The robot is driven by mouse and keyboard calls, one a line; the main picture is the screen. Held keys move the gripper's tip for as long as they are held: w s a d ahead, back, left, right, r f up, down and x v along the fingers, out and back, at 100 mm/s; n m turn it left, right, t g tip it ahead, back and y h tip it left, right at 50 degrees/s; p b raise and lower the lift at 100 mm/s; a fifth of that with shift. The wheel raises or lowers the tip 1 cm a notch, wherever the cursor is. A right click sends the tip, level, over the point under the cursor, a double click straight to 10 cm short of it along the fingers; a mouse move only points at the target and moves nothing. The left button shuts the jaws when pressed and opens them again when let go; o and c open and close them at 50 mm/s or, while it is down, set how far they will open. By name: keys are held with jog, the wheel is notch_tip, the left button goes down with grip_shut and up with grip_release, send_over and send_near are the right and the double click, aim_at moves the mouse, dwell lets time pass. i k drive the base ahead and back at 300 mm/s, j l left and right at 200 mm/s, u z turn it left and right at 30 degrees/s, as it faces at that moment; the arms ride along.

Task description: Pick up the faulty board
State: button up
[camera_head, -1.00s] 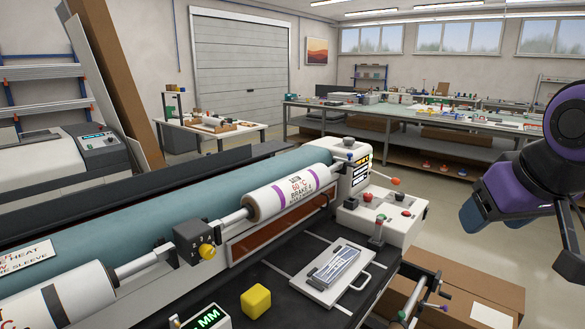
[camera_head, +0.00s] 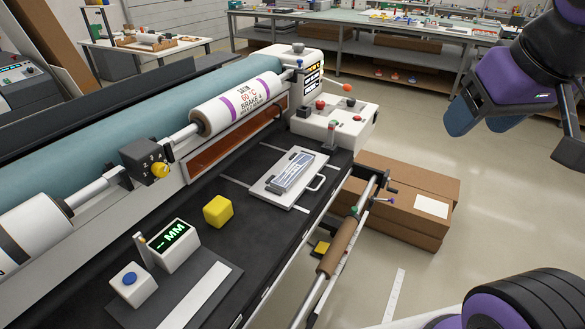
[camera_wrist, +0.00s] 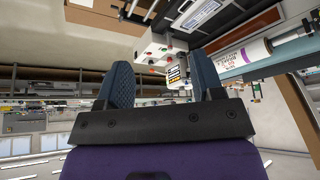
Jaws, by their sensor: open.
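No board is marked as faulty in any view. A white plate with a handle (camera_head: 306,197) lies flat on the dark bench top of the machine, with a grey printed panel (camera_head: 291,172) on it. The panel also shows, upside down, at the top of the wrist view (camera_wrist: 197,14). My gripper (camera_head: 482,120) is at the upper right of the head view, in the air, well apart from the plate. In the wrist view its two blue fingers (camera_wrist: 161,84) stand wide apart with nothing between them.
A yellow cube (camera_head: 217,211) and a white box with a green "MM" display (camera_head: 177,245) stand on the bench top. A roller (camera_head: 236,103) and a white control box (camera_head: 335,120) border it. Cardboard boxes (camera_head: 400,200) stand beyond its right edge. Open floor lies right.

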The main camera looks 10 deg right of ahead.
aim_at(284, 180)
jog(key=l+u, duration=0.25)
jog(key=l, duration=0.2)
jog(key=i+l+u, duration=0.25)
jog(key=l+u, duration=0.25)
jog(key=i+l+u, duration=0.15)
jog(key=l+u, duration=0.15)
jog(key=i+l+u, duration=0.25)
jog(key=l, duration=0.1)
